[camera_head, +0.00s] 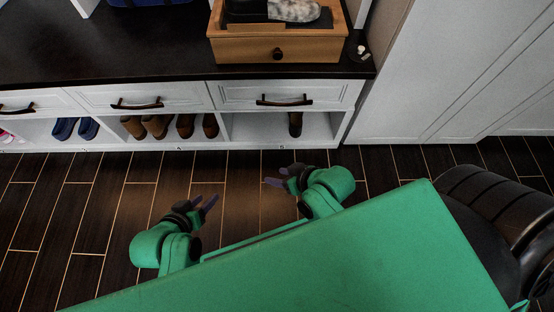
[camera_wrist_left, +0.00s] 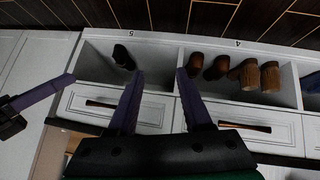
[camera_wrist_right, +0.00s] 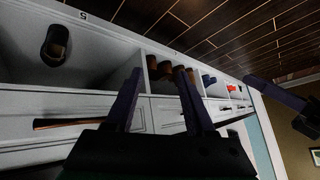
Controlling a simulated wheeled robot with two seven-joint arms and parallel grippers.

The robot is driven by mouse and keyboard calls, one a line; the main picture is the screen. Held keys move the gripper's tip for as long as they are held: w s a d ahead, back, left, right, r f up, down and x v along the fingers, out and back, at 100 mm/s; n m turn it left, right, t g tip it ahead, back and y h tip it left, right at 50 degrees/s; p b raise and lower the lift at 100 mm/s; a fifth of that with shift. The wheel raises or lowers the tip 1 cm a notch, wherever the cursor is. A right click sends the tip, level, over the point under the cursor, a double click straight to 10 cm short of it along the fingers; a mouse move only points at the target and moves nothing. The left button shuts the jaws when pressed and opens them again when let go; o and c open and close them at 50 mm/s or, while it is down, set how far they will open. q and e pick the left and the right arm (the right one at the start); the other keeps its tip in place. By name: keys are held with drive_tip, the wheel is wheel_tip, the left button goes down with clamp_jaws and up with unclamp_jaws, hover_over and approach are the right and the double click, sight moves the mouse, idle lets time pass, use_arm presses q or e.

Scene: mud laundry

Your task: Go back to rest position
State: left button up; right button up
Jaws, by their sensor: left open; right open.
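My left gripper (camera_head: 208,202) is open and empty above the floor in front of the white cabinet (camera_head: 356,127). Its two purple fingers stand apart in the left wrist view (camera_wrist_left: 160,88), with the shoe cubbies behind them. My right gripper (camera_head: 276,177) is also over the floor, to the right of the left one and a little nearer the cabinet. In the right wrist view its fingers (camera_wrist_right: 160,88) are apart with nothing between them. Neither gripper touches the cabinet in the head view.
The cabinet has drawers with dark handles and open cubbies below. Brown shoes (camera_head: 157,126), blue shoes (camera_head: 64,128) and a single dark shoe (camera_head: 295,124) sit in them. A wooden drawer box (camera_head: 237,49) stands on the dark top (camera_head: 120,60). The wooden floor (camera_head: 70,205) is clear.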

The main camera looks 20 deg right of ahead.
drive_tip(key=shift+d, duration=0.1)
use_arm(q)
drive_tip(key=s+a+g+y+p, duration=0.2)
drive_tip(key=s+a+p, duration=0.5)
drive_tip(key=p, duration=0.9)
drive_tip(key=s+a+g+y+p, duration=0.2)
drive_tip(key=s+a+g+p, duration=0.2)
drive_tip(key=s+a+p, duration=0.4)
drive_tip(key=shift+s+r+n+y+p, duration=0.3)
drive_tip(key=shift+s+p, duration=3)
drive_tip(key=shift+p, duration=1.15)
use_arm(e)
drive_tip(key=s+d+g+h, duration=0.2)
drive_tip(key=s+d+g, duration=0.1)
drive_tip(key=s+d, duration=0.4)
drive_tip(key=s+d+g+h, duration=0.2)
drive_tip(key=s+d, duration=0.6)
drive_tip(key=s, duration=0.6)
drive_tip(key=shift+s+r+m+g+h, duration=0.25)
drive_tip(key=shift+r+m+g+h, duration=0.05)
drive_tip(key=shift+g, duration=0.2)
